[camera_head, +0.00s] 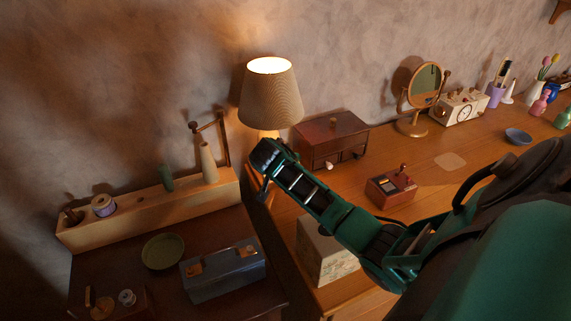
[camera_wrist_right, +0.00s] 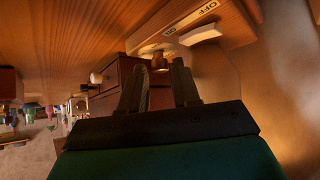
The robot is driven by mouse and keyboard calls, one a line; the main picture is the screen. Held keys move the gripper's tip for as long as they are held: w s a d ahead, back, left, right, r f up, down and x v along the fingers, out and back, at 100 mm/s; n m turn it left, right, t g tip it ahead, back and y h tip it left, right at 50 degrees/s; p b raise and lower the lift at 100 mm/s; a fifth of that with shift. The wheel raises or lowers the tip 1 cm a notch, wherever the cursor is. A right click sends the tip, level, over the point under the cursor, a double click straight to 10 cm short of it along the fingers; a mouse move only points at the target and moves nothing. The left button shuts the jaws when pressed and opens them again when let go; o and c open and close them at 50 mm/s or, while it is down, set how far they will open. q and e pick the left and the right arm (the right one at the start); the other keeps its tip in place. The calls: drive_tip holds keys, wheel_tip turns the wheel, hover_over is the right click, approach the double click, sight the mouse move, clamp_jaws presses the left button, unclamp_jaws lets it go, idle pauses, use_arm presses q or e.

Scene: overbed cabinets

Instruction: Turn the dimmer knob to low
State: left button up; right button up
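The brass-brown dimmer knob (camera_wrist_right: 160,61) shows in the right wrist view, below a pale strip (camera_wrist_right: 190,17) marked ON and OFF. My right gripper (camera_wrist_right: 162,72) has its two fingers apart, with the knob in the gap at the tips. I cannot tell whether either finger touches it. In the head view my right arm reaches in from the right, and the gripper (camera_head: 263,190) hangs just in front of the lit lamp (camera_head: 270,93). The knob is hidden there behind the arm. The knob's pointer setting cannot be read. My left gripper is out of view.
A dark red drawer chest (camera_head: 331,138) stands right of the lamp; it also shows in the wrist view (camera_wrist_right: 112,75). A small red box (camera_head: 391,187) and a pale block (camera_head: 325,252) sit near my forearm. A wooden ledge (camera_head: 150,213) with a vase lies left.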

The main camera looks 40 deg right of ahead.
drive_tip(key=shift+c, duration=0.8)
clamp_jaws()
